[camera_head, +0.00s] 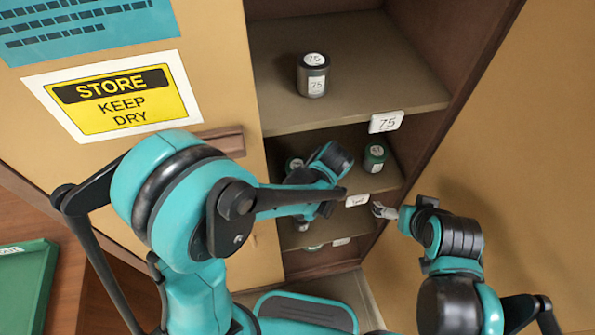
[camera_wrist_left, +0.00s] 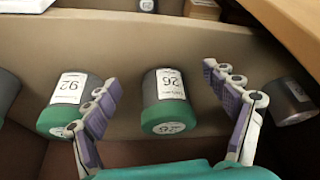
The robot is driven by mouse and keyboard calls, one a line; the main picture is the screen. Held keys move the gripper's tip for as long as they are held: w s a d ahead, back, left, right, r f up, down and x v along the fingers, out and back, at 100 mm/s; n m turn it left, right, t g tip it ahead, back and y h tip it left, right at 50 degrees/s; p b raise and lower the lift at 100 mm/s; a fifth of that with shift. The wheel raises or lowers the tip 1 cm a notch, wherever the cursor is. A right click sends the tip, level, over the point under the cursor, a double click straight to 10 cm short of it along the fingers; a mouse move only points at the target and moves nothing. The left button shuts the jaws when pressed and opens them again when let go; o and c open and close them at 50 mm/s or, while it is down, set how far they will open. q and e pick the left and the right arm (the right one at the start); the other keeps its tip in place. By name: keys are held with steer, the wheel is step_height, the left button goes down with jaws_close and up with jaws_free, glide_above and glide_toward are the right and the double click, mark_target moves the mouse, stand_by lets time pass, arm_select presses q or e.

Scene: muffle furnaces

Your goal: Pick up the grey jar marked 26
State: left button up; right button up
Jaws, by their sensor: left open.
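The grey jar marked 26 (camera_wrist_left: 166,86) shows in the left wrist view, with a green end and its label upside down in the picture. My left gripper (camera_wrist_left: 162,77) is open, with one finger to each side of this jar and gaps between. In the head view my left arm reaches into the cabinet's lower shelves and its fingers are hidden; I cannot pick out jar 26 there. My right gripper (camera_head: 383,210) is by the right side of the cabinet opening, too small to tell if open or shut.
In the head view, a jar marked 75 (camera_head: 313,76) stands on the upper shelf (camera_head: 385,65); a green-topped jar (camera_head: 375,157) stands below.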

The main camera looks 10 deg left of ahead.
arm_select(q)
steer(key=shift+w+a+f, duration=0.1)
steer(key=shift+w+a, duration=0.4)
steer(key=shift+w, duration=0.25)
steer(key=shift+w+a, duration=0.3)
steer(key=w+a+b, duration=0.1)
steer(key=w+a+f, duration=0.1)
steer(key=w+a, duration=0.1)
steer(key=shift+w+b, duration=0.1)
steer(key=shift+b, duration=0.3)
steer(key=c, duration=1.5)
